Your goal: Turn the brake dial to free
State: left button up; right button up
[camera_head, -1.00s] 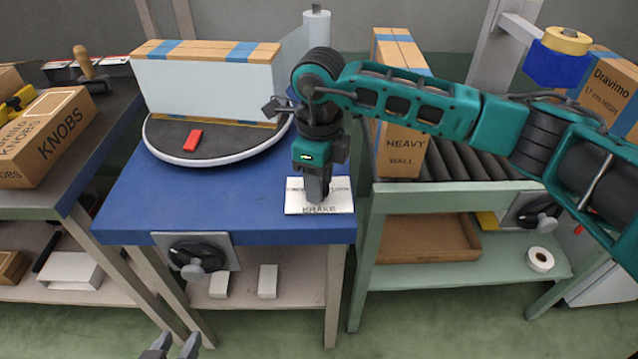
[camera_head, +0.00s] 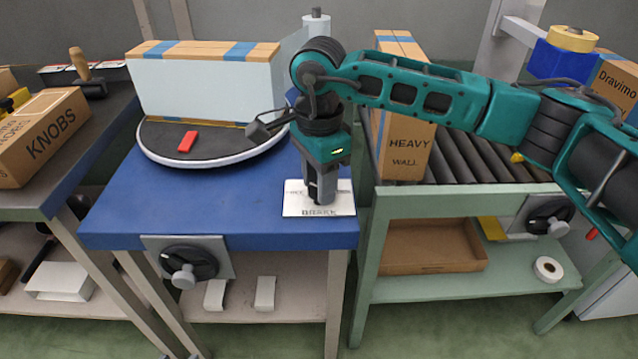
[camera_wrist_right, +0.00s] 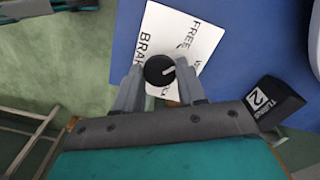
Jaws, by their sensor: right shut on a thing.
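The brake dial (camera_wrist_right: 160,70) is a round black knob with a white pointer line, seen in the right wrist view. It sits on a white label plate (camera_head: 292,205) at the front right of the blue table; the plate (camera_wrist_right: 165,25) also shows in the right wrist view, with FREE and BRAKE readable and other lettering partly covered. The pointer is toward the right of that picture, slightly up. My right gripper (camera_head: 320,200) reaches down onto the plate, its fingers on either side of the dial and shut on it. In the head view the gripper hides the dial. My left gripper is out of view.
A turntable (camera_head: 215,157) behind holds a long pale panel box and a red block (camera_head: 187,141). A HEAVY WALL carton (camera_head: 404,150) stands right of my right wrist, by the rollers (camera_head: 480,160). A black handwheel (camera_head: 190,262) is on the table front. The table middle is clear.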

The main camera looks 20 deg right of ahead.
jog(key=shift+n, duration=0.7)
jog(key=shift+r, duration=0.1)
jog(key=o, duration=1)
jog(key=shift+o, duration=0.2)
notch_tip(320, 180, up, 13)
jog(key=p, duration=0.2)
